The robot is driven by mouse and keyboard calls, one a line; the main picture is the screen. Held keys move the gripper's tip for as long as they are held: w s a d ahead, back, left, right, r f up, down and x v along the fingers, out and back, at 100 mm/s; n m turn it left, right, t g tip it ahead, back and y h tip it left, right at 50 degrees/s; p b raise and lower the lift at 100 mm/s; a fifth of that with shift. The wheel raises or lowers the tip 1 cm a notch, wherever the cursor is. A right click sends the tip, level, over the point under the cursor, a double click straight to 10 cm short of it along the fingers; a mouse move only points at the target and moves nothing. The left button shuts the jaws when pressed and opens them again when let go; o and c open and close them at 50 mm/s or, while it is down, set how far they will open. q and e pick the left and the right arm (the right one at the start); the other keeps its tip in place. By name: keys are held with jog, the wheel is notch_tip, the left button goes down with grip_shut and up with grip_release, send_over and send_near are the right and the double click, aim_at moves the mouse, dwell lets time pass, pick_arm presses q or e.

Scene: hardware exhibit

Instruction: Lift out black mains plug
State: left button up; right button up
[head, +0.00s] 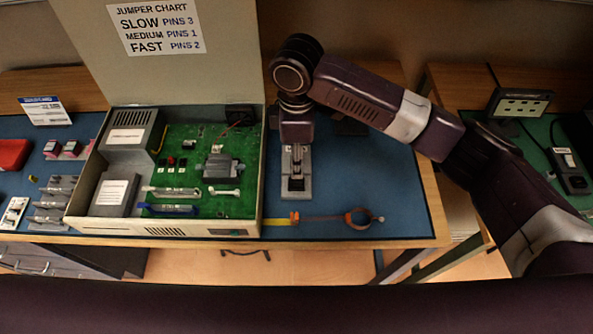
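My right arm reaches in from the right and bends down to the blue mat. Its gripper (297,155) points down over a narrow grey block (296,192), right of the open computer case. A small dark part (296,184) shows in the block just below the gripper. I cannot tell whether it is the black mains plug or whether the fingers touch it. The finger opening is too small to judge. A black part (238,115) with thin leads sits in the case's back right corner. My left gripper is not in view.
The open case (195,228) holds a green board (200,145); its raised lid (200,75) carries a jumper chart. An orange ring-ended tool (358,217) lies at the mat's front. A black socket strip (572,183) is on the right table. A gap separates the tables.

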jog(key=f, duration=0.1)
jog(key=f+p, duration=0.1)
jog(key=f, duration=0.1)
jog(key=shift+s+f, duration=0.1)
jog(key=shift+s, duration=0.25)
jog(key=shift+w+f+p, duration=0.2)
jog(key=shift+f+p, duration=0.15)
jog(key=shift+f, duration=0.85)
jog(key=shift+s+f, duration=0.1)
jog(key=shift+f, duration=0.2)
jog(key=c, duration=0.9)
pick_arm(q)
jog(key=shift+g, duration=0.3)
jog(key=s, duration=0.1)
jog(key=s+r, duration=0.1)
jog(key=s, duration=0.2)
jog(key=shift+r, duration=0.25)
pick_arm(e)
jog(key=shift+c, duration=0.2)
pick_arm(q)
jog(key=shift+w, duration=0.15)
pick_arm(e)
jog(key=shift+r, duration=0.1)
